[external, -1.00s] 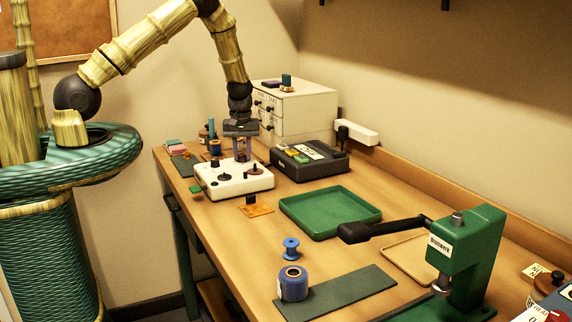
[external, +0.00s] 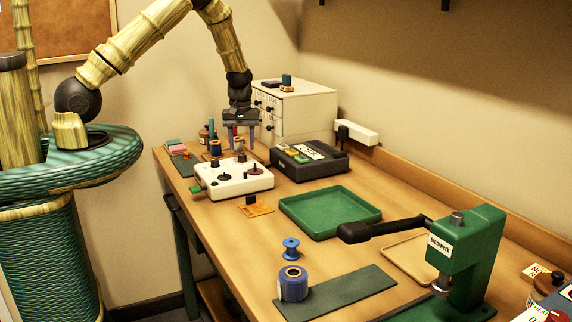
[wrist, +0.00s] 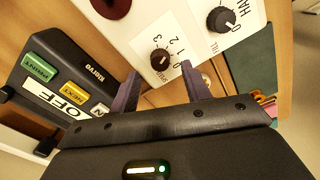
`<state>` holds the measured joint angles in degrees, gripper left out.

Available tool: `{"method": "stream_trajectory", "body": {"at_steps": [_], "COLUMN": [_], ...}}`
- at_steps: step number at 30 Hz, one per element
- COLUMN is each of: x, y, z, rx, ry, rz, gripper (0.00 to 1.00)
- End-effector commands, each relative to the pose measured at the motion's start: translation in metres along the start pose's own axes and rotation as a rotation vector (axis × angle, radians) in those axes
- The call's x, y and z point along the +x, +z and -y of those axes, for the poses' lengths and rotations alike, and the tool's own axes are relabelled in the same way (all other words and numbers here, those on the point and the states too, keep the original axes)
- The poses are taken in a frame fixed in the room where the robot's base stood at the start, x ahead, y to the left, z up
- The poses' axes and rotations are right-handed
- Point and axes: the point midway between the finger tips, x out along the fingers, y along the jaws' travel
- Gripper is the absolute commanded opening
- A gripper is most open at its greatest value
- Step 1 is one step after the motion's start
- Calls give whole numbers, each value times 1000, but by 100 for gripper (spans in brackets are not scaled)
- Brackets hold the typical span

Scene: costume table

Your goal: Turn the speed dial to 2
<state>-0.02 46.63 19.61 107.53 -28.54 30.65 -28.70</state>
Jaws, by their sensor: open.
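The white control box (external: 235,182) sits on the table and carries several knobs. Its small black speed dial (wrist: 159,60) shows in the wrist view with the numbers 1, 2 and 3 printed beside it. The dial has a pale pointer mark, but I cannot tell for certain which number it points at. My gripper (external: 241,143) is open and empty, above the far edge of the box. In the wrist view its two fingers (wrist: 163,84) are spread wide, with the speed dial ahead of their tips and not touched.
A larger black knob (wrist: 222,19) and a dark red disc (wrist: 110,5) are on the same panel. A dark device with coloured buttons (external: 309,160) stands close beside the box. A green tray (external: 330,212) lies in front, and white drawers (external: 300,112) stand behind.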

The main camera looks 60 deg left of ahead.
Motion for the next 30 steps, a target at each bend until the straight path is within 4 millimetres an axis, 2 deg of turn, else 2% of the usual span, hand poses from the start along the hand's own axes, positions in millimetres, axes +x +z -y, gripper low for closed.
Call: {"method": "stream_trajectory", "body": {"at_steps": [18, 24, 30], "x": [-122, -140, -141], "y": [-1, 0, 0], "z": [-1, -1, -1], "rx": [1, 1, 0], "ry": [5, 2, 1], "rz": [-3, -1, -1], "gripper": [48, 48, 48]}}
